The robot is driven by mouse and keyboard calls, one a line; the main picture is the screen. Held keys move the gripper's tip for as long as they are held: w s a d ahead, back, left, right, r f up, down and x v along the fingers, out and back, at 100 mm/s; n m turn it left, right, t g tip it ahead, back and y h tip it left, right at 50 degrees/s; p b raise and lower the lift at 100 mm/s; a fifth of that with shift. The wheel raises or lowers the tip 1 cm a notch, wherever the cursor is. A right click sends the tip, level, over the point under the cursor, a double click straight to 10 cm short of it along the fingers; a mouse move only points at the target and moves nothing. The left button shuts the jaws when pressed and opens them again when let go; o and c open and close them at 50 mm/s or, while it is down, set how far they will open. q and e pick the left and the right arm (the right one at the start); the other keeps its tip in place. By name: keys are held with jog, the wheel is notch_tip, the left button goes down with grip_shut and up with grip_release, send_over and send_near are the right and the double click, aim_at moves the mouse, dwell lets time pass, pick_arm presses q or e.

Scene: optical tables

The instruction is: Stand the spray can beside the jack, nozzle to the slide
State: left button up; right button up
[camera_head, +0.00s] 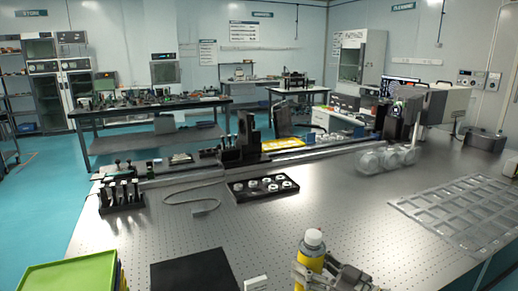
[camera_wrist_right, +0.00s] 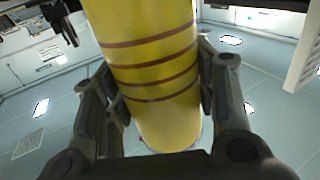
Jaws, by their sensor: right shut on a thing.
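The spray can (camera_head: 311,262) is yellow with a pale cap. It is at the bottom of the head view, cap up, its lower part cut off by the frame edge. My right gripper (camera_head: 312,277) is shut around its body. In the right wrist view the can (camera_wrist_right: 155,75), with brown bands, sits between the two fingers. I cannot tell whether its base touches anything, nor which way its nozzle faces. A long rail (camera_head: 320,155) with a black upright carriage (camera_head: 248,135) crosses the table and looks like the slide. I cannot make out the jack. My left gripper is not in view.
The perforated table (camera_head: 330,210) has free room in its middle. A black tray of round parts (camera_head: 262,187), clear round vessels (camera_head: 385,159), a grey gridded panel (camera_head: 460,210), a black mat (camera_head: 193,271), a green-topped bin (camera_head: 70,277) and a small white block (camera_head: 256,282) stand around it.

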jog(key=s+d+m+t+h, duration=0.2)
jog(key=s+d+m+h, duration=0.1)
jog(key=s+h, duration=0.3)
jog(key=s+d+m+t+h, duration=0.3)
jog(key=s+m+h, duration=0.3)
jog(key=s+h, duration=0.1)
jog(key=shift+s+t, duration=0.3)
jog(key=shift+s, duration=0.15)
jog(key=shift+d+f, duration=0.1)
